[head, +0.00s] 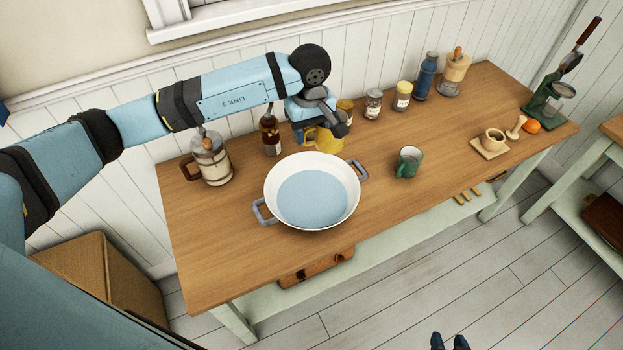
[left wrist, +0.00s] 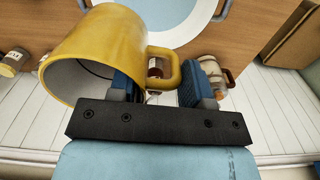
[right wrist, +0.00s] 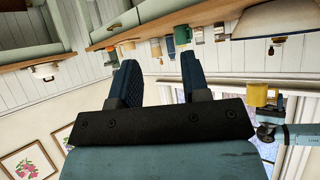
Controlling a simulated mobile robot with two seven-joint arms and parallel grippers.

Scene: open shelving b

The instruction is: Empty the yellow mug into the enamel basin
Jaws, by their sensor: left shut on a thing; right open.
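The yellow mug (head: 328,140) is held up behind the back rim of the enamel basin (head: 352,208). My left gripper (head: 325,122) is shut on its handle; in the left wrist view the handle (left wrist: 172,68) lies between the fingers. There the mug's mouth faces the lower left and shows a pale inner wall with a dark part; I cannot make out contents or tilt. The basin is white with grey-blue handles and a blue-grey inner bottom. My right gripper (head: 450,341) is open and empty, low in front of the table.
A green mug (head: 408,162) stands right of the basin. A lidded jar-like mug (head: 212,160) and a brown bottle (head: 270,132) stand left and behind. Jars (head: 373,104), a blue bottle (head: 426,76) and a mortar (head: 493,142) stand further right. The wooden tabletop (head: 215,245) is clear at front left.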

